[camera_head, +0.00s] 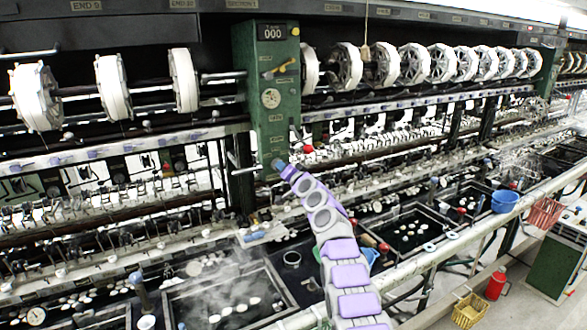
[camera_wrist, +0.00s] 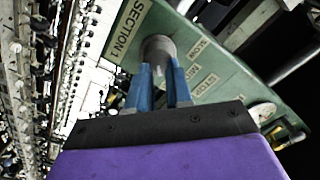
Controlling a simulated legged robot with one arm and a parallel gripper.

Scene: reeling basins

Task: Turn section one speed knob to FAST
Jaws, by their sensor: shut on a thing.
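The green control box (camera_head: 266,100) of section one stands upright among the reels. In the wrist view its panel (camera_wrist: 228,88) is tilted and carries "SECTION 1" and several smaller labels, one seeming to read SLOW and one STOP. The grey round speed knob (camera_wrist: 158,47) sticks out beside the "SECTION 1" label. My gripper (camera_wrist: 158,72) has its two blue fingers on either side of the knob, shut on it. In the head view my gripper (camera_head: 280,166) is at the box's lower end and hides the knob. Which way the knob points cannot be told.
White reels (camera_head: 115,87) line the frame on both sides of the box. A small lever (camera_head: 280,69) and a dial (camera_head: 270,98) sit higher on the box. Steaming basins (camera_head: 228,300) lie below. A blue bucket (camera_head: 505,201) and a red basket (camera_head: 545,213) are at right.

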